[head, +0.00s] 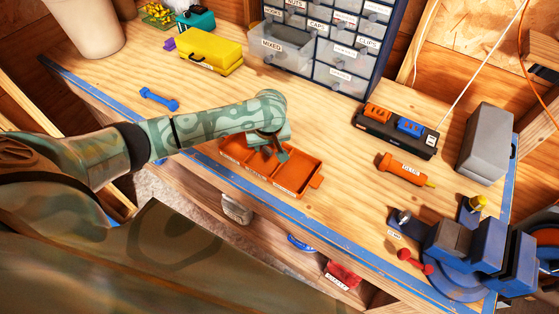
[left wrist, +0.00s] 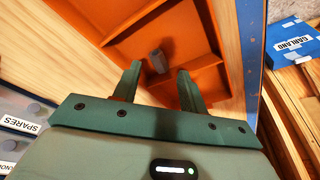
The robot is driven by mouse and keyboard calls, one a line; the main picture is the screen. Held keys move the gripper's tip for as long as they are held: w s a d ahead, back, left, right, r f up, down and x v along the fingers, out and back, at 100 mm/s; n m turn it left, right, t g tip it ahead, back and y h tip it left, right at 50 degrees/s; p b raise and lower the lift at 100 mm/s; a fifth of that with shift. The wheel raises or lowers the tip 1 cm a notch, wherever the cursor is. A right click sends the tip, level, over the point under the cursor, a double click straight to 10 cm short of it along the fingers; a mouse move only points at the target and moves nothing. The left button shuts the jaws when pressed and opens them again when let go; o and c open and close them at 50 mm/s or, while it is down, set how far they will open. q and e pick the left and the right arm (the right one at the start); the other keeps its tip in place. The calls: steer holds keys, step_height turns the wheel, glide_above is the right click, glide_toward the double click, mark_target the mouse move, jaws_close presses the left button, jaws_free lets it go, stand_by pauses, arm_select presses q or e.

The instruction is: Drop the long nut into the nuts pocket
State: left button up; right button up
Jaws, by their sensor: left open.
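My left gripper (head: 277,154) is over the orange divided tray (head: 313,172) on the bench, pointing down. In the left wrist view the gripper (left wrist: 159,84) is open, its two green fingers apart. A small grey long nut (left wrist: 156,62) shows just beyond the fingertips, between them in the picture, and no finger touches it. It appears against one pocket of the tray (left wrist: 200,30), close to a divider; I cannot tell whether it lies on the pocket floor. The tray's front labels are too small to read. The nut is hidden in the head view.
A drawer cabinet (head: 335,75) stands behind the tray. A yellow case (head: 208,50) and a blue dumbbell-shaped tool (head: 159,99) lie left. A black holder (head: 396,133), an orange tool (head: 405,169) and a blue vise (head: 465,258) are right. A blue-taped edge (head: 215,175) runs along the front.

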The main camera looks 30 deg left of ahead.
mark_target(271, 168)
arm_select(q)
steer(key=p+v, duration=0.6)
steer(key=v, duration=0.9)
steer(key=shift+r+p, duration=0.2)
steer(key=shift+p, duration=0.1)
